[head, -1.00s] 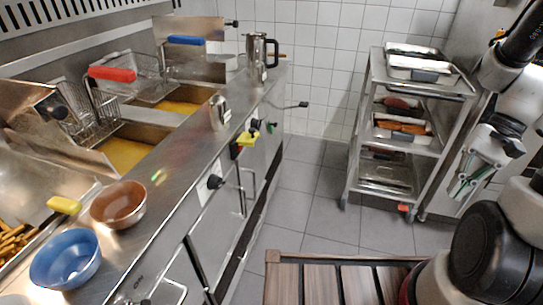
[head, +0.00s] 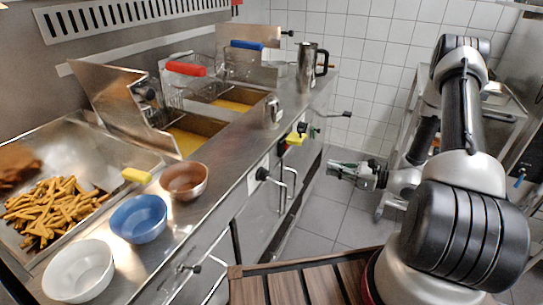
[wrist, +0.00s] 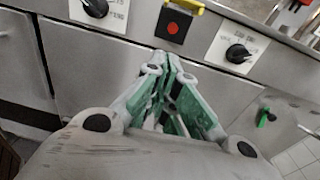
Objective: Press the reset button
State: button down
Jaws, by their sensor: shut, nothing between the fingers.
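A red button (wrist: 173,28) sits on a dark square plate (wrist: 162,36) on the steel counter front in the wrist view, with a yellow flap or cover (wrist: 185,5) just above it. In the head view the yellow piece (head: 295,139) shows on the counter front; the red button cannot be made out there. My gripper (wrist: 168,60) is shut and empty, its green-padded fingers together and pointing at the panel just below the plate. In the head view my gripper (head: 331,169) is out over the aisle, right of the counter front, with a visible gap to it.
Dark knobs on white labels flank the plate, one on the left (wrist: 95,8) and one on the right (wrist: 237,53). Bowls, fryer baskets and a steel jug (head: 307,68) stand on the counter. A slatted wooden surface (head: 305,285) lies in front. A steel rack stands behind my arm.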

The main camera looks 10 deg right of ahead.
aim_at(285, 150)
jog(key=shift+w+r+m+t, duration=0.3)
jog(key=shift+w+r+t, duration=0.3)
jog(key=shift+w, duration=0.05)
jog(key=shift+a, duration=0.15)
jog(key=x, duration=1.3)
jog(key=shift+w+a, duration=0.25)
